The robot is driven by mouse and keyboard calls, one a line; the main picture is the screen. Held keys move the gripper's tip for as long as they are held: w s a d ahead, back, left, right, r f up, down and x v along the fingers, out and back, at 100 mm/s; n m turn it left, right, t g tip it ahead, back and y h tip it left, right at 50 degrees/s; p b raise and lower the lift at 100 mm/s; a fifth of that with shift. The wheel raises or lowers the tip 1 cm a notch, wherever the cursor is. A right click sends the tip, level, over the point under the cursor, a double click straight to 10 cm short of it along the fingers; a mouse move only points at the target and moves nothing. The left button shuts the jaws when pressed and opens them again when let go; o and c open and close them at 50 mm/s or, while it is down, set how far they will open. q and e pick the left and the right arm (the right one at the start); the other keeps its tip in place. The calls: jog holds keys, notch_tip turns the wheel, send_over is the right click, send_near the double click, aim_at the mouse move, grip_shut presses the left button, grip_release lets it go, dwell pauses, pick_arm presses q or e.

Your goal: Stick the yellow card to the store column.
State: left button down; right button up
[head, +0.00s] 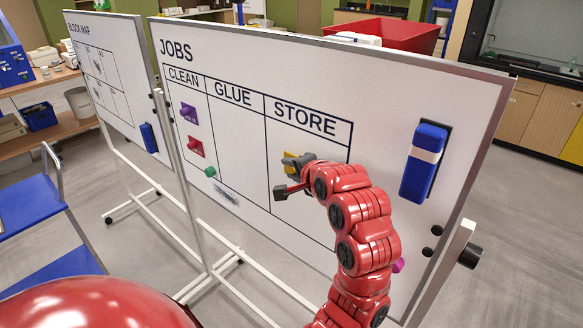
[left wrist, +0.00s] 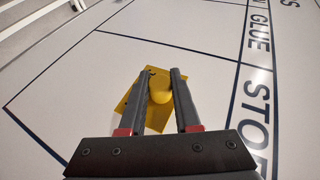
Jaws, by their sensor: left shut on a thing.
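The yellow card (head: 289,158) shows behind my left gripper (head: 288,175) in the head view, in front of the STORE column of the white JOBS board (head: 236,155). In the left wrist view my left gripper (left wrist: 164,82) is shut on the round yellow knob (left wrist: 161,91) of the yellow card (left wrist: 155,119). The card lies tilted relative to the column lines. It is at or very close to the board; I cannot tell whether it touches. The fingers hide part of the card. My right gripper is not in view.
A purple card (head: 189,112) and a red card (head: 195,147) are in the CLEAN column. A green magnet (head: 210,172) sits below them. A blue eraser (head: 423,162) is at the board's right. The BLOCK MAP board (head: 105,80) stands at left.

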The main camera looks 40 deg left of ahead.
pick_arm(q)
jog(key=c, duration=1.2)
grip_release()
jog(key=shift+c, duration=1.6)
jog(key=shift+w+d+b, duration=0.1)
jog(key=shift+w+b, duration=0.2)
jog(key=shift+w, duration=0.5)
jog(key=o, duration=1)
